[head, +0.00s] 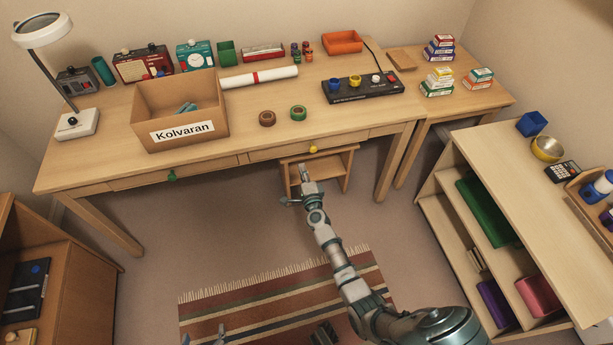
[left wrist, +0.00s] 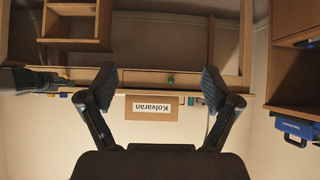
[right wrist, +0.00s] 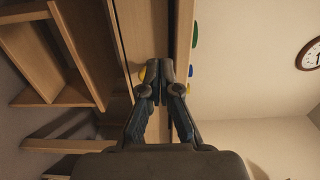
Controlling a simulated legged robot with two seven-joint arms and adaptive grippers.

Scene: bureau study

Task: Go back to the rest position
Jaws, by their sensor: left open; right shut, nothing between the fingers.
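My right arm reaches across the head view, and its gripper (head: 307,172) is in front of the desk, just below the yellow drawer knob (head: 313,149). In the right wrist view this gripper (right wrist: 162,72) is shut and empty, with a yellow knob (right wrist: 142,74) partly hidden behind the fingertips. I cannot tell whether they touch. My left gripper (head: 203,338) shows only its fingertips at the bottom of the head view, above the striped rug. In the left wrist view it (left wrist: 158,85) is open and empty, well away from the desk.
The desk (head: 230,120) carries the open Kolvaran box (head: 181,110), a lamp, tape rolls and small items. A low wooden stool (head: 345,170) stands under it, close to my right gripper. Shelves stand at right (head: 470,130) and lower left. The floor above the rug (head: 280,300) is free.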

